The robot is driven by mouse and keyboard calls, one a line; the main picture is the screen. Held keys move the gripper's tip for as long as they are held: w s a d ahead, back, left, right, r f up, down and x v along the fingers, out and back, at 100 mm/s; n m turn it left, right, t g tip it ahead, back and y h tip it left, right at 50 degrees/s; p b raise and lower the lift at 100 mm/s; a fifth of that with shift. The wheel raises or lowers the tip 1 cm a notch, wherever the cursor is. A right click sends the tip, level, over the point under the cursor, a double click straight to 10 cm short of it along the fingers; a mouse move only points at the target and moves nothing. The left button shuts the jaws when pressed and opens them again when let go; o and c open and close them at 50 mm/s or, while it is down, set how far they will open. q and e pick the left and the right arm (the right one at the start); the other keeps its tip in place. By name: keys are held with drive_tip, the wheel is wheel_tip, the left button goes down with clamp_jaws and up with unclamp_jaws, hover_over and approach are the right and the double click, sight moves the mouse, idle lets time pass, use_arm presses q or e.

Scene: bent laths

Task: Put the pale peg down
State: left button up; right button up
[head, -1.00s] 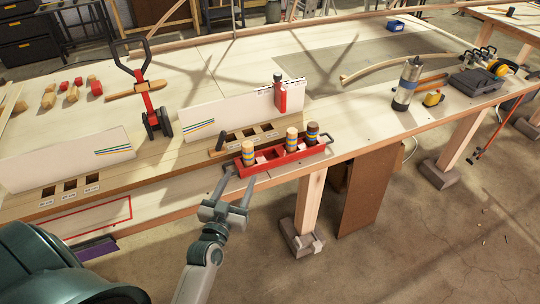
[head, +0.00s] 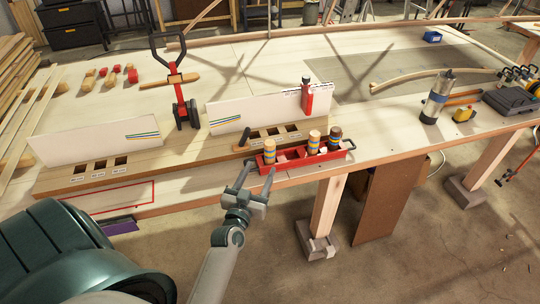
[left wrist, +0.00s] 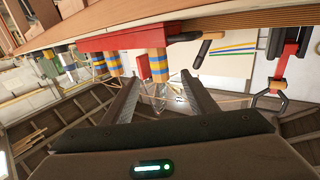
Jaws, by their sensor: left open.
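The pale peg (head: 270,150), banded blue and yellow, stands upright at the left end of the red tray (head: 300,160) near the bench's front edge. A mid-brown peg (head: 313,143) and a dark peg (head: 335,138) stand at its right end. My left gripper (head: 258,168) is open and empty, in front of the tray's left end, its fingers pointing toward the pale peg. In the left wrist view, which is upside down, the pale peg (left wrist: 157,64) appears between the open fingertips (left wrist: 160,78), not gripped. My right gripper is out of view.
A wooden board with dark labelled slots (head: 102,168) lies left; more slots (head: 275,133) lie behind the tray. White upright panels (head: 95,138) and a red bottle-like object (head: 306,98) stand behind. A metal cylinder (head: 436,98) stands right.

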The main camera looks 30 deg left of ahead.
sight(267, 154)
use_arm(q)
drive_tip(key=b+x, duration=0.2)
drive_tip(key=x, duration=0.6)
drive_tip(key=shift+w+f, duration=0.15)
drive_tip(key=shift+w, duration=0.05)
drive_tip(key=shift+w+a, duration=0.15)
drive_tip(key=shift+w, duration=0.3)
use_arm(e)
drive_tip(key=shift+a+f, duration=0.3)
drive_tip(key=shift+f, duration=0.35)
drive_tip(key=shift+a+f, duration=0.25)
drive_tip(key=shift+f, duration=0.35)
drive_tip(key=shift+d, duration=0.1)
use_arm(q)
drive_tip(key=shift+w+a+b, duration=0.1)
drive_tip(key=shift+w+b, duration=0.2)
drive_tip(key=shift+w, duration=0.05)
drive_tip(key=shift+b+x, duration=0.7)
drive_tip(key=shift+x, duration=1.5)
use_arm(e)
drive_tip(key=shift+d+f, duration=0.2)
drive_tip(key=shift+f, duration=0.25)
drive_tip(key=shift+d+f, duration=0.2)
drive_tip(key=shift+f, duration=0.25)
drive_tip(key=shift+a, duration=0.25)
use_arm(q)
drive_tip(key=c, duration=1.3)
